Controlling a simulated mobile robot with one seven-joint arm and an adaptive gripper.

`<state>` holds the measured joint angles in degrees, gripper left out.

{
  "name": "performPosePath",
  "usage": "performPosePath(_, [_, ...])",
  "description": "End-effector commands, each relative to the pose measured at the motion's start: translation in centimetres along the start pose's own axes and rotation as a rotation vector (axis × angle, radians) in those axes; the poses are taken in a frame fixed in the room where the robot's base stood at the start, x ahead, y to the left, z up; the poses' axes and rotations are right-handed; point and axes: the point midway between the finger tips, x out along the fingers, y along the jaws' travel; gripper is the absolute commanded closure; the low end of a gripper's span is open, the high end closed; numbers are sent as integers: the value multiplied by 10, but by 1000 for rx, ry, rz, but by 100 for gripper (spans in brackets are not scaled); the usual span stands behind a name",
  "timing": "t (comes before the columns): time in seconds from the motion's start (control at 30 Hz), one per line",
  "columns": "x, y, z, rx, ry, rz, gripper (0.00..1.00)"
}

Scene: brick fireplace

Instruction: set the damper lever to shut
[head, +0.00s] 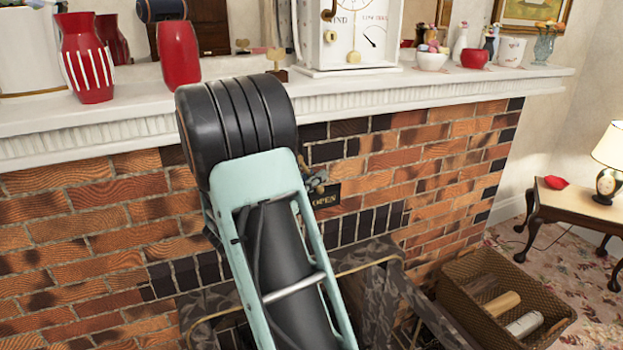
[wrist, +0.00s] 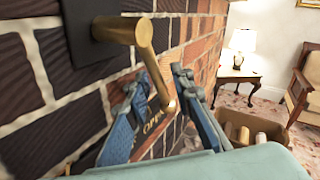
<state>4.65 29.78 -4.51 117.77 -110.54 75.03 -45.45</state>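The brass damper lever (wrist: 157,72) shows in the wrist view. Its pivot sticks out from a dark plate (wrist: 88,28) on the brick wall, and its arm slants down to the right. In the head view my arm hides the lever, and only a bit of my gripper (head: 317,180) shows.
The white mantel shelf (head: 445,88) runs above, with red vases (head: 86,65) and a white clock (head: 350,40) close to my arm. A wicker basket (head: 455,312) stands on the floor at lower right. A side table with a lamp (head: 607,180) is farther right.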

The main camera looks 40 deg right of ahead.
Motion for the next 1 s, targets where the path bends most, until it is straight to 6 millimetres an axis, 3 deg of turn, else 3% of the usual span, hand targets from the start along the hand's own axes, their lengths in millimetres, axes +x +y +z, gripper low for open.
performPosePath(0.17, [0, 0, 0, 0, 0, 0, 100])
performPosePath(0.67, [-1, 0, 1, 5, 7, 2, 100])
performPosePath(1.0, [-9, 4, 3, 82, 135, 39, 100])
